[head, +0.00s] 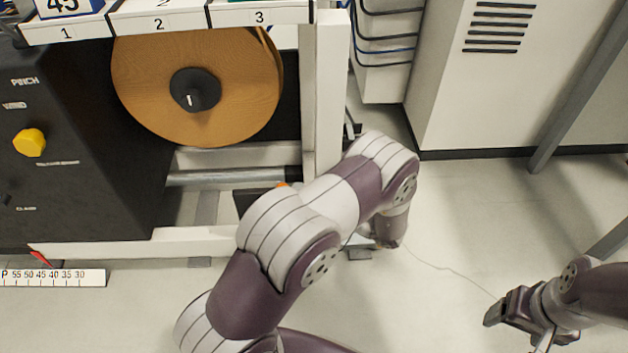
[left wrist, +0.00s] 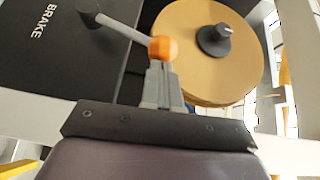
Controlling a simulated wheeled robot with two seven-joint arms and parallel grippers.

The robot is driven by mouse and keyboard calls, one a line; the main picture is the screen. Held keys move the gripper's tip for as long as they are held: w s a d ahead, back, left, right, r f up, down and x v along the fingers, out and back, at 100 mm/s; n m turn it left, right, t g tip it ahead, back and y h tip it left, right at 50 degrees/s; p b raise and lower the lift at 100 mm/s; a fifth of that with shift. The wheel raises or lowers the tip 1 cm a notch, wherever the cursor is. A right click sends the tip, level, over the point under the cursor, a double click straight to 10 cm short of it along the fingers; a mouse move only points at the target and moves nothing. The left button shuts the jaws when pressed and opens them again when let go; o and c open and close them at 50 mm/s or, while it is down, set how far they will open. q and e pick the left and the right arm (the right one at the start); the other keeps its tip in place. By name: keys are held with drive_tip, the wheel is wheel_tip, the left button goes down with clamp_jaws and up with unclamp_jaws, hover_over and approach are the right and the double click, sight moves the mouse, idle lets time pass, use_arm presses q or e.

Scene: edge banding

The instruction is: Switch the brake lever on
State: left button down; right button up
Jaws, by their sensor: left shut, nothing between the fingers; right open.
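In the left wrist view the brake lever is a grey rod running from a dark pivot at upper left to an orange knob (left wrist: 162,48). The white word BRAKE is on the dark panel (left wrist: 70,60) beside it. My left gripper (left wrist: 160,75) is shut and empty, its fingertips right at the knob; I cannot tell whether they touch it. In the head view only a sliver of the orange knob (head: 282,184) shows behind my left arm, which hides the rest of the lever and the left gripper. My right gripper (head: 510,318) is open and empty at lower right, over the floor.
A large brown roll (head: 140,85) with a black hub sits in the machine frame above the lever. A white post (head: 325,80) stands to its right. Numbered bins (head: 160,20) run along the top. A yellow knob (head: 30,142) is on the left panel.

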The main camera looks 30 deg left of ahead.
use_arm(q)
drive_tip(key=a+r+h+p, duration=0.1)
drive_tip(key=p, duration=0.2)
drive_tip(key=s+a+r+n+h+p, duration=0.1)
drive_tip(key=p, duration=0.2)
drive_tip(key=s+a+r+h+p, duration=0.1)
drive_tip(key=p, duration=0.2)
drive_tip(key=shift+a+r+n, duration=0.1)
drive_tip(key=shift+r+n, duration=0.2)
drive_tip(key=shift+n, duration=0.1)
drive_tip(key=s+a+f+n+t+h+p, duration=0.1)
drive_tip(key=s+a+h+p, duration=0.2)
drive_tip(key=a+p, duration=0.2)
drive_tip(key=p, duration=0.3)
drive_tip(key=shift+n+h, duration=0.4)
drive_tip(key=shift+s+a, duration=0.1)
drive_tip(key=shift+s, duration=0.05)
